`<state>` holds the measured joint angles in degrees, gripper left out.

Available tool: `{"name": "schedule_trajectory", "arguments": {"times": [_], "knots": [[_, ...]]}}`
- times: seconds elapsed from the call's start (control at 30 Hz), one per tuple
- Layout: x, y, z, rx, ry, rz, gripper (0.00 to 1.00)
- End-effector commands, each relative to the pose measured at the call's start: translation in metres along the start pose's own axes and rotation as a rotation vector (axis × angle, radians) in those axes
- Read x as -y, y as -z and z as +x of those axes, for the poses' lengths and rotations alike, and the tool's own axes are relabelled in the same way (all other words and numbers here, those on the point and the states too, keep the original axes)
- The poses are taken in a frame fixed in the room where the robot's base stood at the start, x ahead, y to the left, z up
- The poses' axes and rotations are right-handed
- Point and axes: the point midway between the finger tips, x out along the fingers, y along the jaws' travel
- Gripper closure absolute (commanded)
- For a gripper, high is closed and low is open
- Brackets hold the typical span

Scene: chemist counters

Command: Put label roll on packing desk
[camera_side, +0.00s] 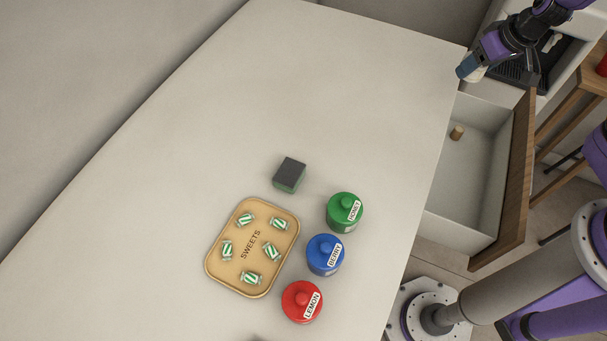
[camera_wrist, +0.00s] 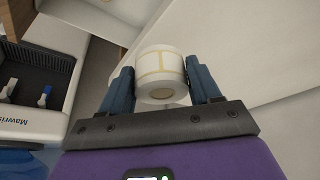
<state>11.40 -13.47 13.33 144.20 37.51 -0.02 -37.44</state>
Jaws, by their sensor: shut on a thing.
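The label roll (camera_wrist: 160,72) is white with pale yellowish labels and a cardboard core. It sits between the two blue fingers of my gripper (camera_wrist: 160,88) in the wrist view, and the fingers are shut on it. In the side view my gripper (camera_side: 471,70) is at the upper right, by the far right corner of the white counter and above the open drawer's far end. The roll is mostly hidden by the fingers there. No surface is marked as the packing desk, so I cannot tell which one it is.
The open drawer (camera_side: 465,180) holds a small cork-like piece (camera_side: 457,132). A sweets tray (camera_side: 235,282), green jar (camera_side: 345,212), blue jar (camera_side: 324,254), red jar (camera_side: 302,301) and dark-topped block (camera_side: 289,174) stand on the white counter (camera_side: 240,110). Its far part is clear. A white-and-black machine (camera_wrist: 35,95) is nearby.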

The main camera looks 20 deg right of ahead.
Motion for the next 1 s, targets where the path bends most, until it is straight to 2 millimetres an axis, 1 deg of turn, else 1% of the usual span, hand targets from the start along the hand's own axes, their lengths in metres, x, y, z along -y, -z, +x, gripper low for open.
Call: {"name": "schedule_trajectory", "arguments": {"times": [0.23,0.37,0.47,0.6,0.7,0.83,0.9,1.0], "knots": [[0.029,0.025,0.004,-0.001,0.023,-0.058,0.69],[0.053,0.042,0.006,-0.001,0.036,-0.090,0.69],[0.080,0.059,0.008,-0.003,0.046,-0.115,0.69],[0.128,0.088,0.009,-0.004,0.057,-0.141,0.69],[0.159,0.106,0.009,-0.004,0.059,-0.145,0.69],[0.191,0.122,0.006,-0.001,0.058,-0.140,0.69],[0.203,0.129,0.004,-0.002,0.057,-0.137,0.69],[0.215,0.134,0.003,0.000,0.055,-0.132,0.69]]}}
